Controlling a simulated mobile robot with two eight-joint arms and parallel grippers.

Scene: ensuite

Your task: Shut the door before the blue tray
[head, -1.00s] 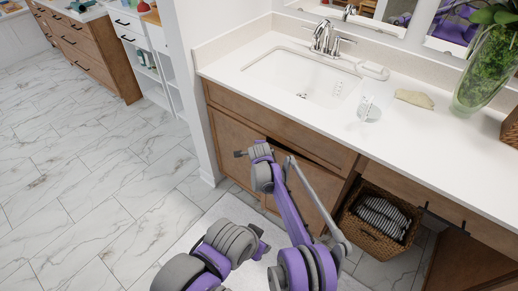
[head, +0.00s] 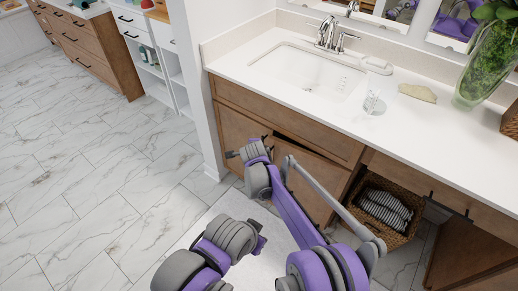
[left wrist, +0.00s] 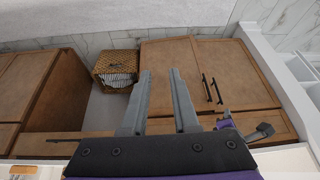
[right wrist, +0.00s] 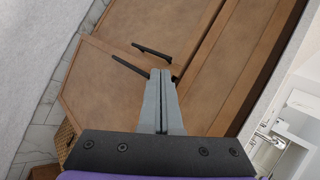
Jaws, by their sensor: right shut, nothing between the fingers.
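Two brown cabinet doors sit under the sink. The right-hand door (head: 306,178) has a dark gap along its top edge and looks slightly ajar; the left-hand door (head: 236,136) looks flush. Their black handles show side by side in the left wrist view (left wrist: 212,88). My right gripper (right wrist: 160,73) is shut and empty, its tips close to the handles and the ajar door (right wrist: 105,88); contact cannot be told. My left gripper (left wrist: 160,72) is open and empty, facing the cabinet from farther back. No blue tray shows.
A wicker basket (head: 365,228) with striped towels stands right of the ajar door. The white counter (head: 400,125) above holds a clear cup (head: 374,104), a soap dish and a plant vase (head: 484,68). The marble floor at left (head: 90,190) is clear.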

